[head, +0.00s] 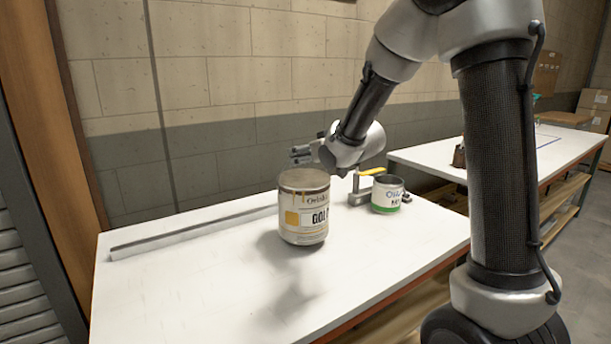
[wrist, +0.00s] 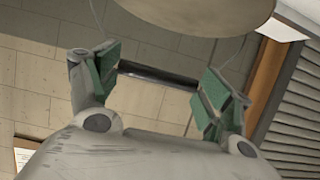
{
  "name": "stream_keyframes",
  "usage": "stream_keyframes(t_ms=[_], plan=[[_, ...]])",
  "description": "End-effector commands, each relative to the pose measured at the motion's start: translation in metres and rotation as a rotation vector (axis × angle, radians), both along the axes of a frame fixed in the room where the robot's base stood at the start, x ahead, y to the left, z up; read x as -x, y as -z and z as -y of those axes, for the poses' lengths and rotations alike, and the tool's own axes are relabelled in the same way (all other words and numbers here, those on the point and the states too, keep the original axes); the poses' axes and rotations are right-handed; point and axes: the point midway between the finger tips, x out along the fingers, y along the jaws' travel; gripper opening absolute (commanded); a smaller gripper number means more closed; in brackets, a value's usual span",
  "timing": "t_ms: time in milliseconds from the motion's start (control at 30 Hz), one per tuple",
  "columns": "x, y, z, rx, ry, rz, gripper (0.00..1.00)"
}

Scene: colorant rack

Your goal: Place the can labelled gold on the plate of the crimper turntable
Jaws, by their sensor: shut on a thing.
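The can labelled gold (head: 304,217) is a cream tin with a gold square and "GOL" showing. It hangs upright above the white table, its shadow falling apart from it. My gripper (head: 301,155) is just above and behind its top. In the wrist view my gripper (wrist: 157,78) has its green-padded fingers at the ends of a dark handle grip (wrist: 160,76), with thin wires running to the can's round lid (wrist: 205,12). A grey device with a yellow lever (head: 373,171), probably the crimper, stands farther right. I cannot make out its plate.
A smaller can (head: 387,197) with a green band stands in front of the lever device. A long grey rail (head: 190,234) lies along the table's back left. The white table (head: 170,300) is clear at the front left. A second table (head: 430,153) stands to the right.

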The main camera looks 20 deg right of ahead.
Motion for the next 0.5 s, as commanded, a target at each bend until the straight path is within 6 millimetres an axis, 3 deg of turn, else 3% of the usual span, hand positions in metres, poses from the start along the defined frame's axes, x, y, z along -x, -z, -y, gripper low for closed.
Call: stream_keyframes(t_ms=[300,500], plan=[[0.0,0.038,0.0,0.001,0.0,-0.001,0.1],[0.0,0.038,0.0,0.001,0.0,0.001,0.1]])
